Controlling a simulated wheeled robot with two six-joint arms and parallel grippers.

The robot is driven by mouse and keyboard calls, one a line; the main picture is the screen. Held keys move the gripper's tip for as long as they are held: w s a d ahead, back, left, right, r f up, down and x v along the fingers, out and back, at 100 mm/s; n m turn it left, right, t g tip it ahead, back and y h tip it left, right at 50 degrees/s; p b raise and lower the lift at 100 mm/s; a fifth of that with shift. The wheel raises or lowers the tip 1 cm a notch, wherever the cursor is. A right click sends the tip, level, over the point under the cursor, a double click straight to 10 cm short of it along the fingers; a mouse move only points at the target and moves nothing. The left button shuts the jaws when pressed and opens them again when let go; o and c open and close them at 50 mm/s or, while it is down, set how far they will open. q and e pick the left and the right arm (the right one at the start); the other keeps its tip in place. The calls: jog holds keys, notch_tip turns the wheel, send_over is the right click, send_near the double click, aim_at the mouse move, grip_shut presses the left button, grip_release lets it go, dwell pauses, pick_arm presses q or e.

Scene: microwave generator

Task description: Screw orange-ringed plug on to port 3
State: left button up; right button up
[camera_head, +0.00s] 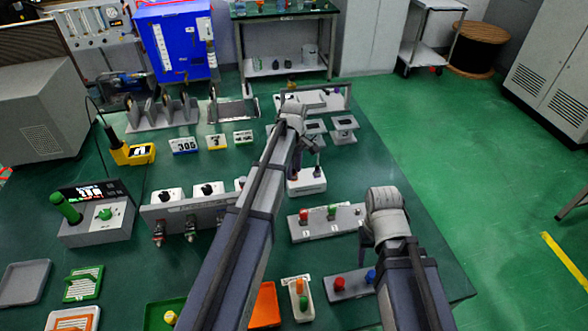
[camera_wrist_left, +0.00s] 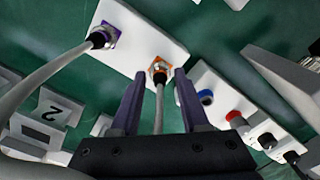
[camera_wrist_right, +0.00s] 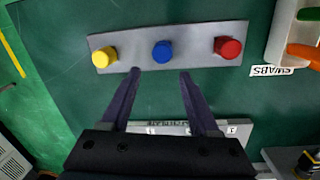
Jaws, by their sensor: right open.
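In the left wrist view, the orange-ringed plug (camera_wrist_left: 159,72) stands in a white plate, its grey cable running back between the fingers of my left gripper (camera_wrist_left: 157,76). The fingers are apart, one on each side of the plug, with visible gaps. A purple-ringed plug (camera_wrist_left: 100,38) sits in the same plate. In the head view, my left arm hides much of that area. My right gripper (camera_wrist_right: 158,72) is open and empty, its tips near the blue cap (camera_wrist_right: 162,52) in the right wrist view. I cannot tell which port is 3.
A grey plate (camera_wrist_right: 195,38) carries yellow (camera_wrist_right: 104,57), blue and red (camera_wrist_right: 227,46) caps. A grey panel (camera_head: 345,221) with red and green caps lies between my arms. A bracket (camera_head: 178,220) with several connectors stands left.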

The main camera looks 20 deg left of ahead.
aim_at(294, 168)
pick_arm(q)
jog(key=shift+o, duration=1.2)
notch_tip(294, 168, up, 8)
jog(key=p, duration=0.8)
jog(key=shift+f, duration=0.1)
pick_arm(e)
notch_tip(294, 168, up, 8)
jog(key=shift+f, duration=0.15)
pick_arm(q)
jog(key=s+d+m, duration=0.8)
jog(key=s+m, duration=0.1)
jog(key=s, duration=0.3)
jog(key=s+d+m+y, duration=0.1)
jog(key=s+d+m, duration=0.7)
jog(key=s, duration=0.4)
jog(key=shift+s+d+m, duration=0.15)
jog(key=shift+d+m, duration=0.25)
jog(key=shift+d, duration=0.15)
